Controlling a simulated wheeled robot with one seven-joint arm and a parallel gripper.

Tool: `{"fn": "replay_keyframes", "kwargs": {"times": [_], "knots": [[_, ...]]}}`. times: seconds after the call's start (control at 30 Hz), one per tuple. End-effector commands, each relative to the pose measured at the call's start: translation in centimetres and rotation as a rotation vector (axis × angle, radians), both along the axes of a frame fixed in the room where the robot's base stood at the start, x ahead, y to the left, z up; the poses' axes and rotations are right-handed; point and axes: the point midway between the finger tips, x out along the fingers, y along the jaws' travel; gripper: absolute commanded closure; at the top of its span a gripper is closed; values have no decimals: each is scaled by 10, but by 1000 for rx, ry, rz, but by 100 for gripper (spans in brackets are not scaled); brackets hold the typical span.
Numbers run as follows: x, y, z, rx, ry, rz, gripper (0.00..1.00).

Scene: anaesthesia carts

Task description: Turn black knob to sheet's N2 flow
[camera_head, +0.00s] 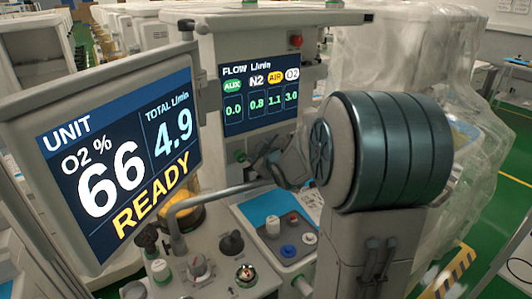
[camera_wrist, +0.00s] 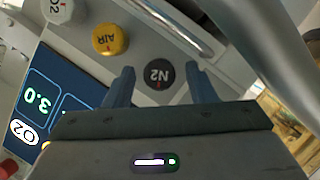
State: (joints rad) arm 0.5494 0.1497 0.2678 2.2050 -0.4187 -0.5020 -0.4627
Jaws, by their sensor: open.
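The black knob marked N2 (camera_wrist: 158,74) sits on a light panel in the wrist view, its letters upside down there. My gripper (camera_wrist: 158,88) is open, with one finger on each side of the knob; I cannot tell whether they touch it. In the head view my arm largely covers this spot. The flow screen (camera_head: 259,95) reads AUX 0.0, N2 0.8, AIR 1.1 and O2 3.0. The unit screen (camera_head: 118,160) reads O2 66 %, total 4.9 L/min and READY. I cannot make out a sheet with a readable N2 value.
A yellow AIR knob (camera_wrist: 109,40) and a white O2 knob (camera_wrist: 57,10) are beside the N2 knob. A metal rail (camera_wrist: 165,28) runs close by. Several other knobs, including a dark one (camera_head: 231,243), stand on the lower worktop. Plastic-covered equipment (camera_head: 420,50) is behind.

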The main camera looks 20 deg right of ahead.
Motion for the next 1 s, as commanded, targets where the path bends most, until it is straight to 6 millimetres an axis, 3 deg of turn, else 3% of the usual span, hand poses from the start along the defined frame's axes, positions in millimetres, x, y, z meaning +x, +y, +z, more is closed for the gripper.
{"fn": "replay_keyframes", "kwargs": {"times": [0.17,0.7,1.0], "knots": [[-15,0,6,-3,-2,-2,49],[-102,7,33,-1,-2,0,49],[-128,9,40,-1,0,0,49]]}}
